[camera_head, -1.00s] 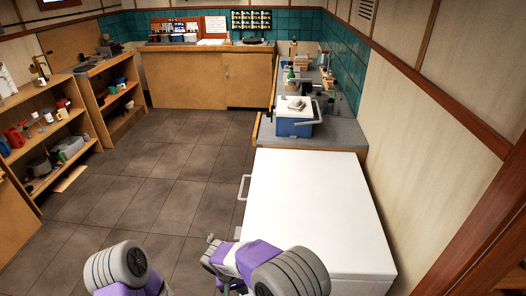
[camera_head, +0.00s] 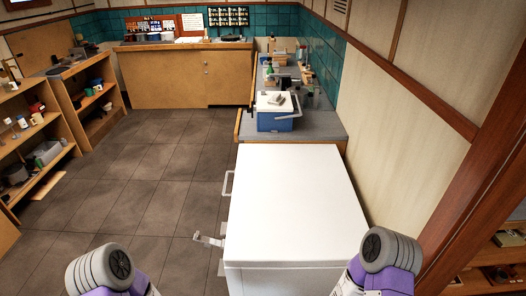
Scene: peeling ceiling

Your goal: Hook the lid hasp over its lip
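A large white chest (camera_head: 290,205) with a flat lid stands in front of me, and the lid looks down. A metal hasp-like piece (camera_head: 208,240) sticks out to the left from the chest's left side, near its front corner. It is swung out and clear of the chest face. A pale plate (camera_head: 221,262) shows just below it; I cannot tell whether this is the lip. A white bar handle (camera_head: 228,184) is on the same side, farther back. Only purple and grey links of my arms show at the bottom left and bottom right. Both grippers are out of view.
A blue box with a white lid (camera_head: 275,121) stands on the grey counter (camera_head: 320,128) behind the chest. Shelves (camera_head: 35,140) line the left. The tiled floor (camera_head: 165,200) left of the chest is clear. A wall and brown wooden post (camera_head: 480,160) bound the right.

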